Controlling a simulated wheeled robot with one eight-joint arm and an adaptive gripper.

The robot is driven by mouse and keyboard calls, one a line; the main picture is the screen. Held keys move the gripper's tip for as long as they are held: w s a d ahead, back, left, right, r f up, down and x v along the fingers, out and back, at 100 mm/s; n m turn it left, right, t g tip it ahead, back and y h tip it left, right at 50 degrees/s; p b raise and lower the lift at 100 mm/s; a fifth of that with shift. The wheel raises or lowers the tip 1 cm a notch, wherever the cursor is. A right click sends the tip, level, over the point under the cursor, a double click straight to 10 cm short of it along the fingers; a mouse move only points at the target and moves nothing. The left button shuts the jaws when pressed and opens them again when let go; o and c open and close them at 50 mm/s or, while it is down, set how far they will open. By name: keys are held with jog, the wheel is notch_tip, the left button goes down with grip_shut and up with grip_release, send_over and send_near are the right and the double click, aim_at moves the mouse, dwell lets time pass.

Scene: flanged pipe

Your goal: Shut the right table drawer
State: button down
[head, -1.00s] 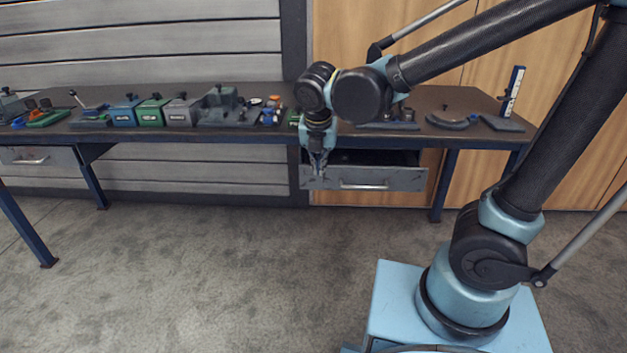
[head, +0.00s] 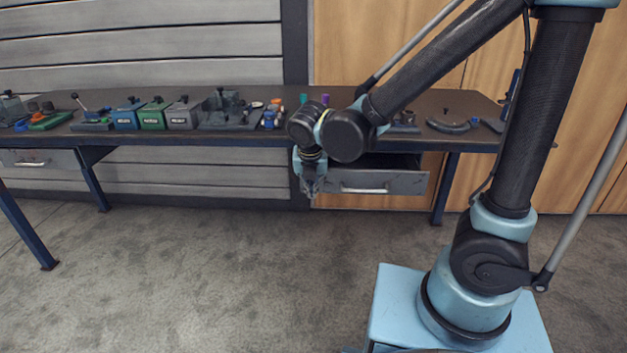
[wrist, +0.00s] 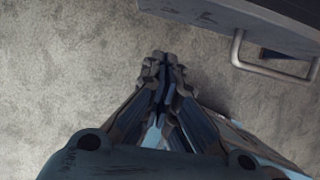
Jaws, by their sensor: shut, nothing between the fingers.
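The right table drawer (head: 408,182) hangs under the right part of the table and is pulled out, with its dark inside showing above the grey front. Its metal bar handle (head: 364,190) faces me. My gripper (head: 311,190) is shut and empty, pointing down at the left end of the drawer front and covering that end in the head view. In the wrist view my gripper (wrist: 162,62) is over the floor, with the drawer front (wrist: 215,10) and its handle (wrist: 270,66) to the upper right. The fingers look apart from the handle; contact with the drawer front is not visible.
The long dark table (head: 350,97) holds boxes, fixtures and small parts along its top. A second drawer (head: 40,158) at the left looks shut. Blue table legs (head: 445,188) stand near the drawer.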

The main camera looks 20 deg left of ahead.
jog(key=shift+w+a+f, duration=0.2)
jog(key=shift+w+f, duration=0.1)
jog(key=shift+w, duration=0.45)
jog(key=shift+w+a+f, duration=0.15)
jog(key=shift+w+f, duration=0.1)
jog(key=shift+w, duration=0.55)
jog(key=shift+w+a+f, duration=0.2)
jog(key=shift+w+f, duration=0.1)
jog(key=shift+w, duration=0.45)
